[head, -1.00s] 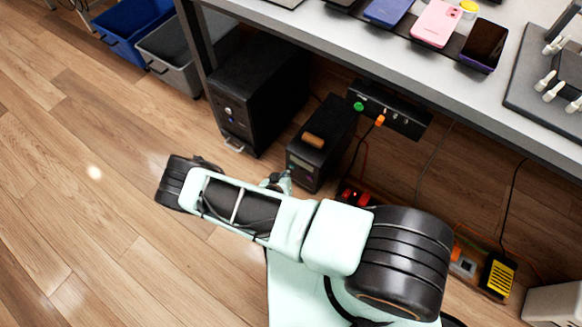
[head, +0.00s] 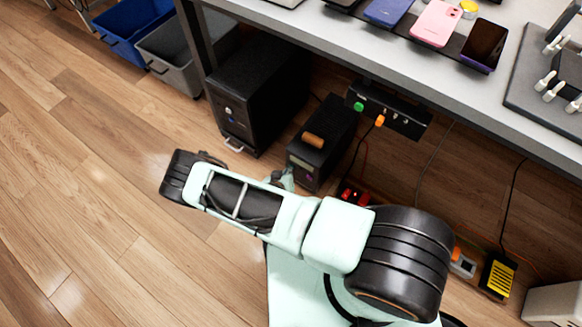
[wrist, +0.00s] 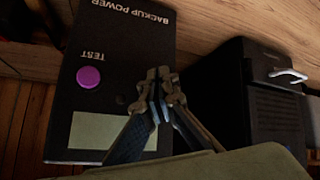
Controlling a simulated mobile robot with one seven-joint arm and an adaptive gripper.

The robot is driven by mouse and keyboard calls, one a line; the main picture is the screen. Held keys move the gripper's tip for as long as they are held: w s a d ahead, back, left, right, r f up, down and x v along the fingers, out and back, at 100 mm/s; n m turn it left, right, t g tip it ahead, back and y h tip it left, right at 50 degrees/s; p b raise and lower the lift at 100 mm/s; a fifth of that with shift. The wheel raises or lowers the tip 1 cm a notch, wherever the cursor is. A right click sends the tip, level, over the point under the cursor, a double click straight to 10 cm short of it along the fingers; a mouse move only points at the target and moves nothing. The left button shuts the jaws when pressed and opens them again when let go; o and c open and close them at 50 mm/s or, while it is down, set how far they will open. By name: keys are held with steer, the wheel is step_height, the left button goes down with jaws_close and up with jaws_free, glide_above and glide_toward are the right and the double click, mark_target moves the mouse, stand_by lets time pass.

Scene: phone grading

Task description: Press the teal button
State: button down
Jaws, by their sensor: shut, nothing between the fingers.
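No button that is clearly teal shows. A black backup power box (head: 330,140) stands on the floor under the desk. In the wrist view its face (wrist: 120,45) has a round purple button (wrist: 89,77) marked TEST and a pale display (wrist: 112,131). My gripper (wrist: 160,78) is shut and empty in front of this face, to the right of the purple button. I cannot tell whether it touches the face. In the head view a green button (head: 358,106) sits on a black panel (head: 392,112) under the desk edge. My arm mostly hides the gripper there.
A black computer tower (head: 262,92) stands left of the backup box. A red power strip (head: 352,194), cables and a yellow-labelled adapter (head: 498,276) lie to the right. Phones lie on the desk (head: 330,28) above. The floor (head: 90,210) at left is clear.

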steer(key=shift+w+d, duration=0.15)
steer(key=shift+w, duration=0.05)
stand_by(0.4)
steer(key=shift+s, duration=0.1)
steer(key=shift+s+a, duration=0.55)
steer(key=shift+s, duration=0.1)
steer(key=shift+s+a, duration=0.8)
steer(key=shift+s, duration=0.2)
steer(key=shift+s+a, duration=0.75)
steer(key=shift+s, duration=0.2)
